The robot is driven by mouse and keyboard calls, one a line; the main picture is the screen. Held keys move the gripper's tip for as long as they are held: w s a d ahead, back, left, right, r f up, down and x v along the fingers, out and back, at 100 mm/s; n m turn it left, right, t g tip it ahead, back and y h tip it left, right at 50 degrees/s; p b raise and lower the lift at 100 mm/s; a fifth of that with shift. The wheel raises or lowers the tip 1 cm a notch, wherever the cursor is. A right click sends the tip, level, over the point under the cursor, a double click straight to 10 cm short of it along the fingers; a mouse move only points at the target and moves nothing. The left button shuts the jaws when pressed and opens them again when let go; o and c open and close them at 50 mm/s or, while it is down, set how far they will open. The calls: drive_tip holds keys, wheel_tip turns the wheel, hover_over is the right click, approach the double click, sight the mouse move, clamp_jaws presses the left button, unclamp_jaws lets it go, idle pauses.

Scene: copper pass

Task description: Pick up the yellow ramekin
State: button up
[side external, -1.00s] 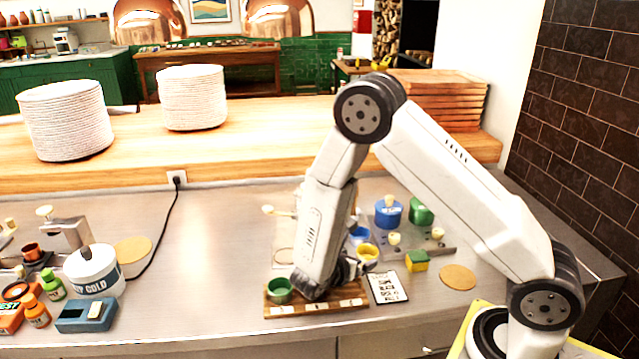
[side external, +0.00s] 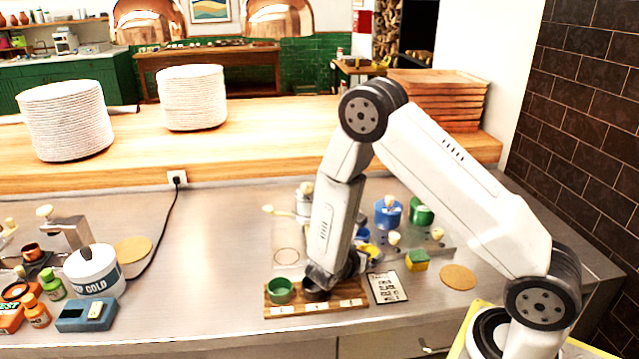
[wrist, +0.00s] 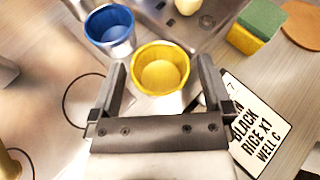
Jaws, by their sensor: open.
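The yellow ramekin (wrist: 160,70) stands upright on the steel counter in the wrist view, just beyond and between my fingertips. In the side external view, my arm mostly hides it; only a bit of yellow (side external: 364,250) shows. My gripper (wrist: 157,82) is open and empty, with one finger on each side of the ramekin's near part. In the side external view, my gripper (side external: 335,272) is low over the counter behind the wooden board. I cannot tell whether the fingers touch the ramekin.
A blue ramekin (wrist: 110,29) stands close at the left. A printed card (wrist: 255,125) lies at the right, near a green and yellow sponge (wrist: 257,25). A wooden board (side external: 345,303) holds a green ramekin (side external: 280,290) and a dark one. Blue and green lidded pots stand behind.

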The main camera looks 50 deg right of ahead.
drive_tip(key=c, duration=1.3)
drive_tip(key=shift+o, duration=0.2)
drive_tip(key=shift+r, duration=0.15)
wheel_tip(320, 180, up, 10)
idle(0.4)
